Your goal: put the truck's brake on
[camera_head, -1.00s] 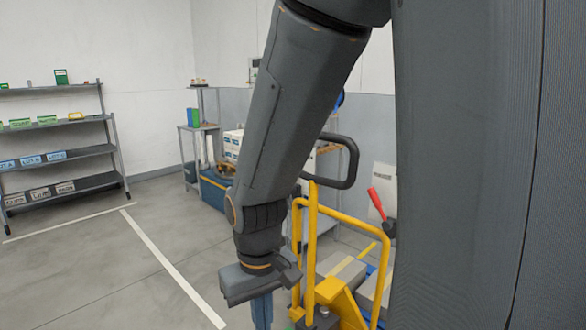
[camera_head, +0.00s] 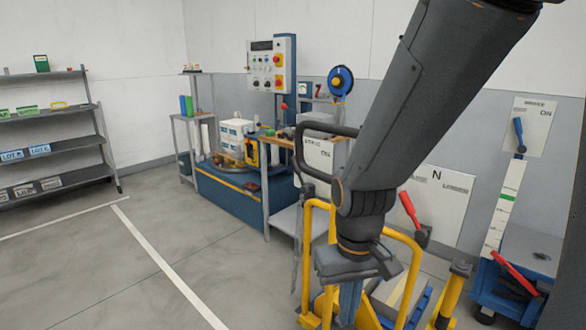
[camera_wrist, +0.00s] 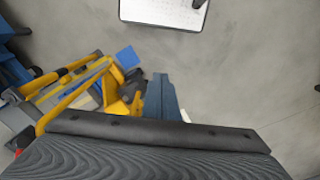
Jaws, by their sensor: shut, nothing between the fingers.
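The pallet truck has a yellow tube frame (camera_head: 318,225) and a black loop handle (camera_head: 325,127). It shows from above in the wrist view (camera_wrist: 72,85). A panel (camera_head: 532,112) on the back wall at the right seems to read BRAKE and ON, with a blue lever (camera_head: 519,133) on it. A red lever (camera_head: 409,207) stands in front of a panel marked N (camera_head: 450,195). Another red lever (camera_head: 512,270) is at the lower right. My gripper (camera_head: 350,300) points down, shut and empty, in front of the truck's frame; its blue-grey fingers show in the wrist view (camera_wrist: 165,100).
A workbench with a blue base (camera_head: 225,195) carries boxes and tools behind the truck. A control box (camera_head: 271,68) stands above it. Grey shelves (camera_head: 55,150) are at the left. The floor (camera_head: 90,270) at the front left is clear, with white lines.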

